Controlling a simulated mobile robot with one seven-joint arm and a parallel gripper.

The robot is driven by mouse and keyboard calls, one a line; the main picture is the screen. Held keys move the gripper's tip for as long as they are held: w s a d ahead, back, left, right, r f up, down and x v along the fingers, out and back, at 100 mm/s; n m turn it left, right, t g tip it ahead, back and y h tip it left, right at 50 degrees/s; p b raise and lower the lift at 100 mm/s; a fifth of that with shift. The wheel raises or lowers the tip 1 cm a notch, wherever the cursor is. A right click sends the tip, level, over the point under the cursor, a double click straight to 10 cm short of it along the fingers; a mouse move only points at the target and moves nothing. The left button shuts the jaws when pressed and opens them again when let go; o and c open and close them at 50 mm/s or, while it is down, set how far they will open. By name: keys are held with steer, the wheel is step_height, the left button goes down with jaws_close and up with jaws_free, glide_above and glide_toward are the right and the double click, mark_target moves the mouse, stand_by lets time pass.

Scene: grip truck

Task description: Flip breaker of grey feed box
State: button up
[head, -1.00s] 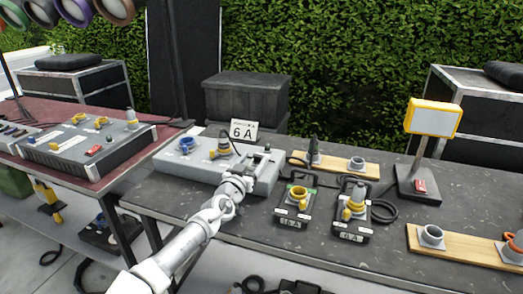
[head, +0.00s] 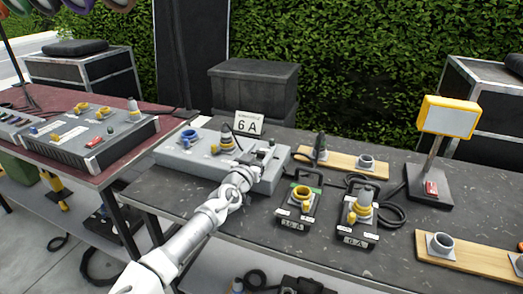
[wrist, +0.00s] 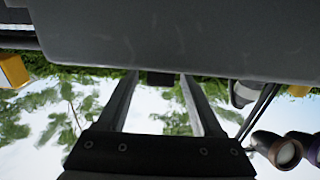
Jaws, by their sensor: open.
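The light grey feed box (head: 168,158) stands on the dark table in the head view, with a blue socket (head: 188,137) and a yellow-collared plug (head: 226,142) on its top. My gripper (head: 266,152) is over the right end of this box, with its fingers small and partly hidden by my wrist. The breaker switch itself cannot be made out there. A large grey surface (wrist: 190,35) fills the top of that view.
A "6 A" sign (head: 249,123) stands behind the box. Two small black units, 16 A (head: 296,208) and 6 A (head: 358,222), sit to the right with cables. A yellow-framed lamp (head: 448,116) stands farther right. Another grey box (head: 70,146) sits on the red table.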

jaws_close()
